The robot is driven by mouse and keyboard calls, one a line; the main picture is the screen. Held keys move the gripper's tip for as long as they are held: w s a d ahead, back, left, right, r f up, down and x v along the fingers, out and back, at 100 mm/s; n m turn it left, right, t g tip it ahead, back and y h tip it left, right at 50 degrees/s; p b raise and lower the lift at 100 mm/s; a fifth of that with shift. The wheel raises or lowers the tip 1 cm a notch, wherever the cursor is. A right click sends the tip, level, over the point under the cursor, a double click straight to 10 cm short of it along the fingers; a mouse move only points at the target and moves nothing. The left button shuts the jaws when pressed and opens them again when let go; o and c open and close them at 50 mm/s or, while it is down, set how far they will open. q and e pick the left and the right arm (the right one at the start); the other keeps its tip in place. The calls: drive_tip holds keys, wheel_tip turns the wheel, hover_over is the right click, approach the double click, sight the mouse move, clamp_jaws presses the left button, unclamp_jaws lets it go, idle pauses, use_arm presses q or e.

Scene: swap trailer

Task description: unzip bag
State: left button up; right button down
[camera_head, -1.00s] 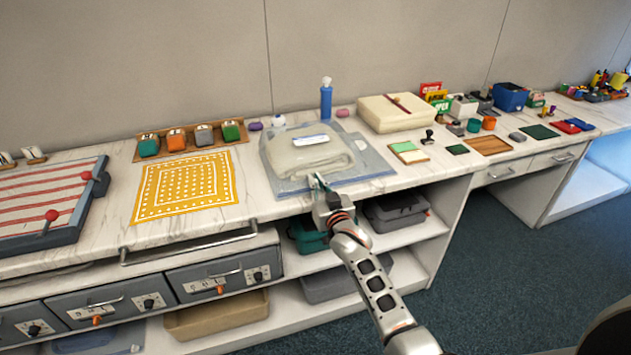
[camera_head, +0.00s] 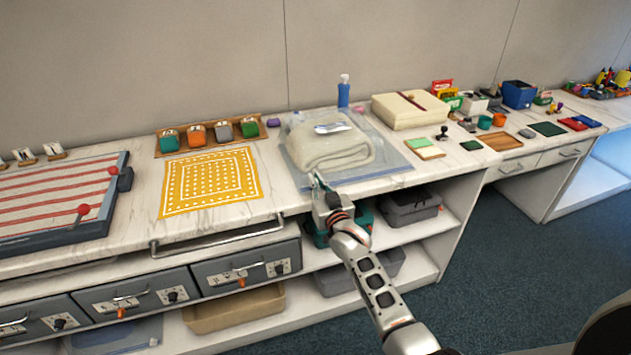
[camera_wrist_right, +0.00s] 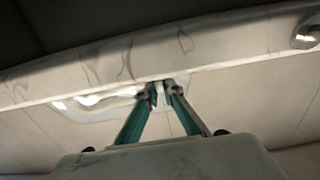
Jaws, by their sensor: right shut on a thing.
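A clear plastic bag (camera_head: 384,161) lies flat on the marble counter with a folded cream blanket (camera_head: 335,150) in or on it. A white label (camera_head: 332,128) lies on top. My right gripper (camera_head: 317,180) is at the bag's front edge, near its front left corner, and is shut on the bag there. The exact part pinched, such as a zipper pull, is too small to tell. In the right wrist view its green fingers (camera_wrist_right: 160,92) meet at the counter edge, with the pale bag (camera_wrist_right: 100,101) behind. My left gripper is out of view.
A yellow patterned mat (camera_head: 212,182) and a striped board (camera_head: 60,200) lie to the left. A cream box (camera_head: 408,110) and a blue bottle (camera_head: 343,92) stand behind. A rail (camera_head: 215,240) juts from the counter front. Grey bins (camera_head: 412,207) sit below.

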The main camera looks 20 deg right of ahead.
drive_tip(key=shift+a, duration=0.15)
drive_tip(key=c, duration=2.2)
unclamp_jaws()
drive_tip(key=shift+o, duration=0.2)
drive_tip(key=shift+s, duration=0.45)
drive_tip(key=s, duration=1.1)
drive_tip(key=shift+d, duration=0.2)
drive_tip(key=s+a+f+n+g, duration=0.1)
drive_tip(key=s+f+g, duration=0.1)
drive_tip(key=s+f, duration=0.4)
drive_tip(key=s+a+f+n+g+y, duration=0.1)
drive_tip(key=s+f, duration=0.6)
drive_tip(key=s, duration=0.7)
drive_tip(key=s+f+n+g+y, duration=0.1)
drive_tip(key=s+f+n+g, duration=0.1)
drive_tip(key=s+f+g, duration=0.2)
drive_tip(key=s+f, duration=0.3)
drive_tip(key=s, duration=0.3)
drive_tip(key=shift+s+a, duration=0.4)
